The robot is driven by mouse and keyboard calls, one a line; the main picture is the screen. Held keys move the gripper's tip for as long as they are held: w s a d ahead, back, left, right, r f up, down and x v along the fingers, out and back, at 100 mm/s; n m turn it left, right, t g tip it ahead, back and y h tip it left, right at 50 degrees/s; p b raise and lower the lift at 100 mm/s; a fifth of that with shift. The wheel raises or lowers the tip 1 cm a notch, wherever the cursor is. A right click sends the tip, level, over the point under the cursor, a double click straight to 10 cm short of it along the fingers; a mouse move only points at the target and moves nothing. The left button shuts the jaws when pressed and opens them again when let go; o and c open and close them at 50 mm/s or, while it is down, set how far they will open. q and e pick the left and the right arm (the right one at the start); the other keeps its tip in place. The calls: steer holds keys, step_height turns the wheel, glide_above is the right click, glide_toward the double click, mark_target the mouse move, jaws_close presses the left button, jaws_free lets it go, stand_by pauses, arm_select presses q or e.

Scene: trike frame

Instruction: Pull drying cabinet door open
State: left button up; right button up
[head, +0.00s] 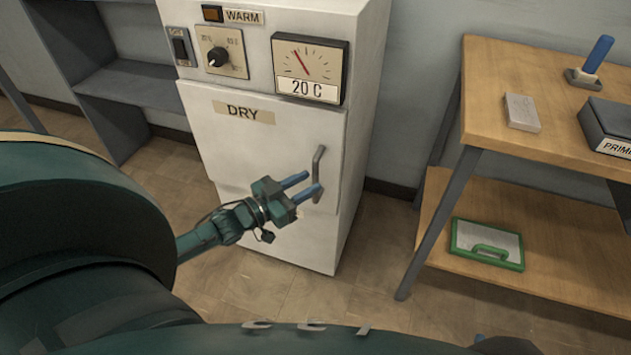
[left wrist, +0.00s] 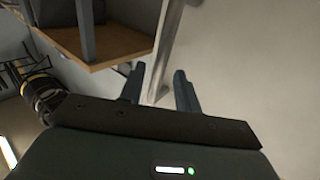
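The white drying cabinet (head: 350,40) stands at the centre of the head view. Its door (head: 230,150), labelled DRY, looks shut. A grey upright bar handle (head: 319,166) sits near the door's right edge. My left gripper (head: 312,184) is at the handle's lower part, its two blue fingers apart. In the left wrist view the handle (left wrist: 168,45) runs down to the space between the open fingertips (left wrist: 158,80); I cannot tell whether they touch it. A small blue and dark piece at the bottom edge of the head view seems to be my right gripper (head: 490,342), mostly cut off.
A wooden table (head: 540,145) stands to the right, with a grey block (head: 521,112), a dark PRIME box (head: 610,125) and a blue-handled tool (head: 597,55). Floor between cabinet and table is clear.

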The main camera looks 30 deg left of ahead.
mark_target(315, 199)
arm_select(q)
steer(key=shift+x, duration=1.6)
jaws_close()
